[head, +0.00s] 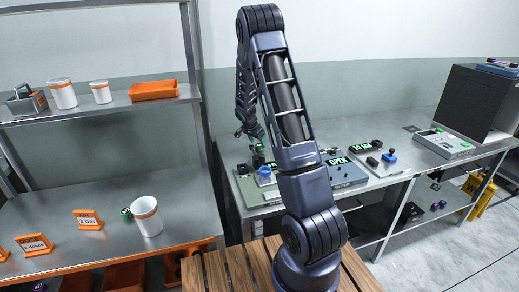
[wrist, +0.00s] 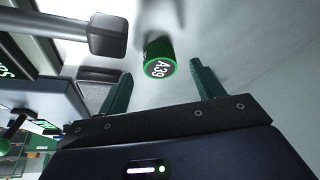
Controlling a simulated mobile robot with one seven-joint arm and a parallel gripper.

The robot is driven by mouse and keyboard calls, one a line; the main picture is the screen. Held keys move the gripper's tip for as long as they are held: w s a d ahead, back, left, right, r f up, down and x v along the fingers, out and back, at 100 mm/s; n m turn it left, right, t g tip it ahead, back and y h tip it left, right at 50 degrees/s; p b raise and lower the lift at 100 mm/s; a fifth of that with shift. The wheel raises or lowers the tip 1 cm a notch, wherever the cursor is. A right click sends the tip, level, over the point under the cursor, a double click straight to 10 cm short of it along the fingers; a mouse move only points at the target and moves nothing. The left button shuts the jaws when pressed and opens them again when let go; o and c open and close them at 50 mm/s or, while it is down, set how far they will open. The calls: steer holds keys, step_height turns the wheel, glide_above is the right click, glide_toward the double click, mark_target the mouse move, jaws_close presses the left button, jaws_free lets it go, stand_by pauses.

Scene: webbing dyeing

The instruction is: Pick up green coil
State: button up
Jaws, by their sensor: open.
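The green coil (wrist: 160,58) is a small green cylinder in the wrist view, with "A39" in white on its dark end face. It rests on a pale grey surface, beyond and roughly centred between the fingertips. My gripper (wrist: 162,70) is open, with one dark green finger on each side and nothing held. In the head view, my gripper (head: 258,143) is small and low over the back left part of the right bench, partly behind my arm. I cannot make out the coil clearly there.
The right bench (head: 425,152) carries a device with an "OPEN" display (head: 340,170) and a blue-knobbed item (head: 265,174). A grey block-ended bar (wrist: 107,35) is left of the coil. A white cup (head: 147,217) and small dark green item (head: 127,214) stand on the left table.

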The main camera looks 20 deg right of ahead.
mark_target(259, 146)
steer(key=x, duration=0.2)
steer(key=shift+w+d+f, duration=0.1)
steer(key=shift+d+f, duration=0.1)
steer(key=shift+f, duration=0.1)
steer(key=c, duration=1.1)
step_height(259, 146, up, 20)
steer(key=shift+r, duration=0.1)
